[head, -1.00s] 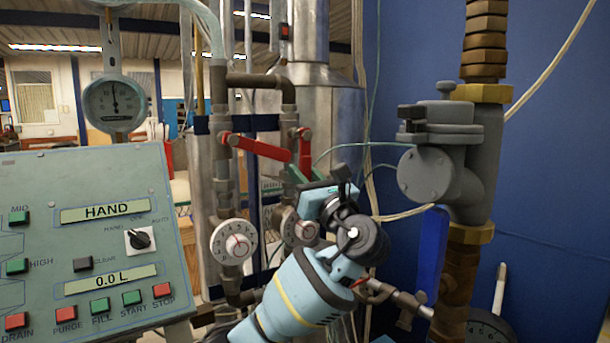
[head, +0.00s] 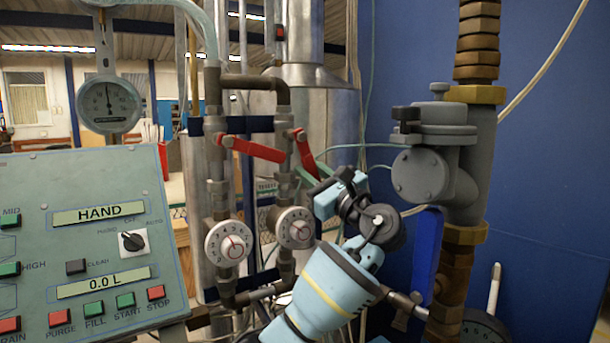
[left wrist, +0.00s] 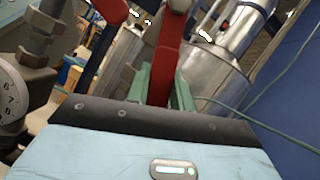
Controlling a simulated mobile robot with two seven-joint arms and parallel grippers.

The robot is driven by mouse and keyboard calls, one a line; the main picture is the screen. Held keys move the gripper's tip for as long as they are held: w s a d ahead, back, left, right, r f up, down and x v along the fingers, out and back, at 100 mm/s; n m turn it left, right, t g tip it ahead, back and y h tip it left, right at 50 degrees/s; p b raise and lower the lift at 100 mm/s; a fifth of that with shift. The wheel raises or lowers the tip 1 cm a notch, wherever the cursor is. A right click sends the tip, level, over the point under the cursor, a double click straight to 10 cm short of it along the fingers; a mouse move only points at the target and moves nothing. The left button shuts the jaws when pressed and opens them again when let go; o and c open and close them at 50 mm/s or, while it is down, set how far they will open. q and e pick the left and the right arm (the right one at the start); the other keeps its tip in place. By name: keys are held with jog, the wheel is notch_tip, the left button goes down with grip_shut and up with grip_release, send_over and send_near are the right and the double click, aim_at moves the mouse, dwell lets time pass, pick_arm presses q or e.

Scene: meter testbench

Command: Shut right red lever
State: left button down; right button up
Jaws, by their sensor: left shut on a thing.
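The right red lever (head: 305,153) hangs from its valve on the right vertical pipe, its lower end tilted to the right in the head view. My left gripper (head: 311,177) is at that lower end with its greenish fingers around it. In the left wrist view the red lever (left wrist: 165,65) stands between the green fingers (left wrist: 162,88), which are shut on it. The lever's tip is hidden behind the gripper body. The left red lever (head: 252,149) slopes down to the right from the left pipe, apart from my gripper. My right gripper is not in view.
Two white dials (head: 229,243) sit on the pipes below the levers. A control panel (head: 90,235) stands at the left, with a round gauge (head: 108,104) above it. A thick grey and brown pipe (head: 470,190) stands to the right of my arm, before a blue wall.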

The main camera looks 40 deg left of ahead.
pick_arm(q)
jog(key=shift+w+d+r+n+g, duration=0.2)
jog(key=shift+w+n+g, duration=0.25)
jog(key=shift+n, duration=0.55)
jog(key=shift+w+d+r+n+g, duration=0.15)
jog(key=shift+w+n+g, duration=0.25)
jog(key=shift+n, duration=0.6)
jog(key=shift+a+r, duration=0.1)
jog(key=c, duration=1.2)
grip_release()
jog(key=shift+s, duration=0.1)
